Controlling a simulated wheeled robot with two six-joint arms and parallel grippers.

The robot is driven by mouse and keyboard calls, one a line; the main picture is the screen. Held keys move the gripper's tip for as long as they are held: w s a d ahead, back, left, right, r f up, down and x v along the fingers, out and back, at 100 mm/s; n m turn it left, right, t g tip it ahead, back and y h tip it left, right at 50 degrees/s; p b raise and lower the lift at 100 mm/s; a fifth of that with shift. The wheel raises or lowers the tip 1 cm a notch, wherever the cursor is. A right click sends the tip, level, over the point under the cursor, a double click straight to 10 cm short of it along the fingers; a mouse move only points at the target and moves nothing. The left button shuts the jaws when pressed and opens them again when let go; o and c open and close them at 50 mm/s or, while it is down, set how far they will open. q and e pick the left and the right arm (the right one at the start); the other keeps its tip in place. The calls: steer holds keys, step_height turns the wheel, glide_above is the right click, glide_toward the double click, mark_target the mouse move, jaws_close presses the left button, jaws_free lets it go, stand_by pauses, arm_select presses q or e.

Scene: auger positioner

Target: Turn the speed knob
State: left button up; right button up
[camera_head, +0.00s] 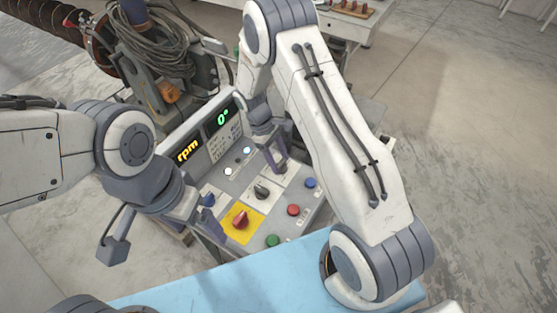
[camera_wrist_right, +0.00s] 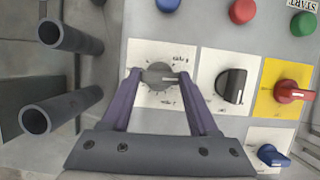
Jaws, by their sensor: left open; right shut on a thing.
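The control panel (camera_head: 227,180) carries several knobs and buttons. In the right wrist view, a dark grey knob (camera_wrist_right: 158,76) sits on a white scale plate; I cannot read its label clearly. My right gripper (camera_wrist_right: 158,78) is shut on this knob, one finger on each side. In the head view, my right gripper (camera_head: 277,165) is at the panel's far right part, and its fingers mostly hide the knob. My left gripper (camera_head: 207,213) is open at the panel's near left edge, close to a blue knob (camera_head: 208,200).
A black knob (camera_head: 262,191) and a red knob (camera_head: 240,218) on a yellow plate sit beside the held knob. Red (camera_head: 293,210), green (camera_head: 272,241) and blue (camera_head: 311,183) buttons line the right side. The displays read "rpm" (camera_head: 187,150) and "0°" (camera_head: 222,117).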

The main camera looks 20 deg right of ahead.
steer(key=shift+d+m+y, duration=0.1)
steer(key=shift+m+y, duration=0.2)
steer(key=shift+m, duration=0.6)
steer(key=o, duration=1.4)
steer(key=b+v, duration=0.3)
steer(key=v, duration=0.7)
steer(key=shift+w+r, duration=0.2)
